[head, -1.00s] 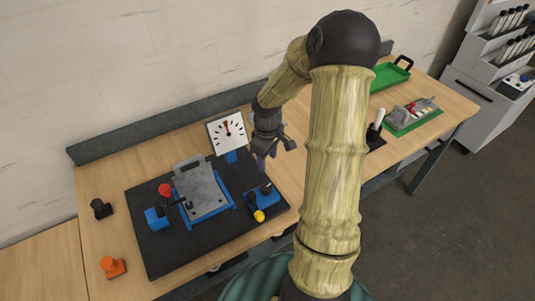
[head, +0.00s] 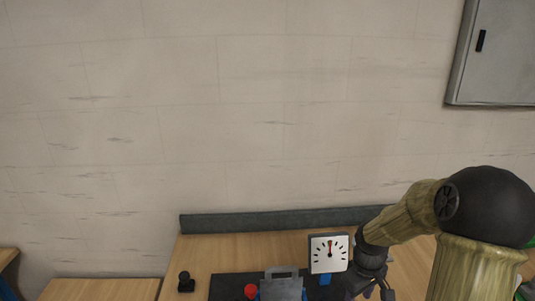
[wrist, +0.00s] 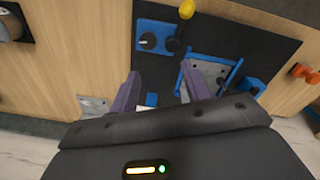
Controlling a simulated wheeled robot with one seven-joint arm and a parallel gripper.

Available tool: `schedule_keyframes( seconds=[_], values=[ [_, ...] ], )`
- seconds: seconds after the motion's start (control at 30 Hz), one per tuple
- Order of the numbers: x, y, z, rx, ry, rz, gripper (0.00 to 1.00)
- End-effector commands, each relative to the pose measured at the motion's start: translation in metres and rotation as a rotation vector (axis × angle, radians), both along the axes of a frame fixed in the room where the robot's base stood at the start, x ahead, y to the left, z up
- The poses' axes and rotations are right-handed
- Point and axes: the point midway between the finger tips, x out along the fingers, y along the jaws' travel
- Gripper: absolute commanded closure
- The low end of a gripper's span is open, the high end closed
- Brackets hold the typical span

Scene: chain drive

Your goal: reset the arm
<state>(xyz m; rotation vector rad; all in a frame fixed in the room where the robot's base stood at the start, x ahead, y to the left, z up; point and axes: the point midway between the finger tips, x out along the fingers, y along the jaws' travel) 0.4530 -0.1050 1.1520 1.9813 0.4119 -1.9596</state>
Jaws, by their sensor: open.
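My arm (head: 470,255) stands at the right of the head view and bends down toward the bench. My gripper (wrist: 160,85) shows in the wrist view with its two purple-grey fingers apart and nothing between them. In the head view the gripper end (head: 372,285) is partly cut off by the bottom edge, beside the white dial gauge (head: 328,253). The black mat (wrist: 203,38) with a blue fixture (wrist: 210,70) and grey plate lies beyond the fingers in the wrist view.
A red knob (head: 251,291) and a small black stamp-like piece (head: 185,282) are low in the head view. An orange piece (wrist: 305,73) and a yellow knob (wrist: 186,8) show in the wrist view. A grey wall cabinet (head: 495,55) hangs at upper right.

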Motion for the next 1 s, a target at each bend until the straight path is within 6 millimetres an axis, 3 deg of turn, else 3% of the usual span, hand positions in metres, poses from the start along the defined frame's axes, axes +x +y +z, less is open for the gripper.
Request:
schedule_keyframes(
  seconds=[0.2, 0.5, 0.67, 1.0],
  values=[
    [-0.039, 0.053, 0.013, -0.017, -0.071, -0.143, 0.52],
    [-0.095, 0.098, 0.026, 0.052, -0.194, -0.378, 0.52],
    [-0.105, 0.104, 0.028, 0.077, -0.216, -0.431, 0.52],
    [-0.105, 0.103, 0.028, 0.077, -0.216, -0.433, 0.52]
  ],
)
